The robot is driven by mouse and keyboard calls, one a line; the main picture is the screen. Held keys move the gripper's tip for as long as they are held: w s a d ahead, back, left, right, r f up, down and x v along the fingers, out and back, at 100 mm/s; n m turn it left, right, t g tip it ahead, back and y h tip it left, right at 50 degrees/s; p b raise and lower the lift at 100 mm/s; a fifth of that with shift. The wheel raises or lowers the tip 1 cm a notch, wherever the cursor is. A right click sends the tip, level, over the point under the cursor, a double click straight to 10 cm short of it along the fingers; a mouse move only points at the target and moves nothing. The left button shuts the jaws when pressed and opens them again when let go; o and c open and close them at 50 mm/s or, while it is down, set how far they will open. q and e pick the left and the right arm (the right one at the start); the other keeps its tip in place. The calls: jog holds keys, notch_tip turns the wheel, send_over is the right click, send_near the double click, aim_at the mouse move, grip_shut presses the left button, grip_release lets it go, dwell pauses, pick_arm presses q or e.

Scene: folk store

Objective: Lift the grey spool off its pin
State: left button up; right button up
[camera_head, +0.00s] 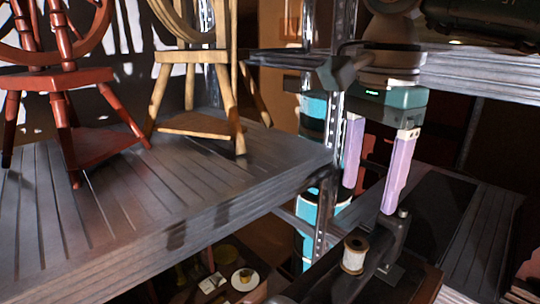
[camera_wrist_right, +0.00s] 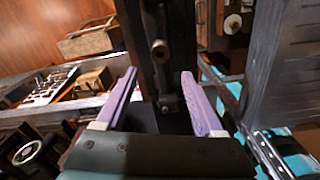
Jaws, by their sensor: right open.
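A spool (camera_head: 355,254) with a pale, off-white to light grey winding and brown ends stands upright on a dark stand at the lower middle of the head view. The light makes its exact colour hard to tell, and any pin inside it is hidden. My right gripper (camera_head: 368,199) has two lilac fingers pointing down, apart and empty, above and a little right of the spool. In the wrist view my right gripper (camera_wrist_right: 163,93) has a dark bar with a round knob between and beyond its fingers. My left gripper is not in view.
A plank shelf (camera_head: 110,225) at left holds a red spinning wheel (camera_head: 70,85) and a pale wooden one (camera_head: 195,90). A metal shelf post (camera_head: 323,215) stands close left of my right gripper. Small items (camera_head: 245,277) lie lower down.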

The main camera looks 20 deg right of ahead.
aim_at(358, 237)
notch_tip(358, 237, down, 8)
jog(key=b, duration=0.5)
jog(key=shift+a, duration=0.1)
jog(key=shift+f+b, duration=0.85)
jog(key=shift+b, duration=0.2)
jog(key=c, duration=0.8)
jog(key=shift+r, duration=0.1)
jog(key=shift+r+p, duration=1.75)
jog(key=shift+r, duration=1.5)
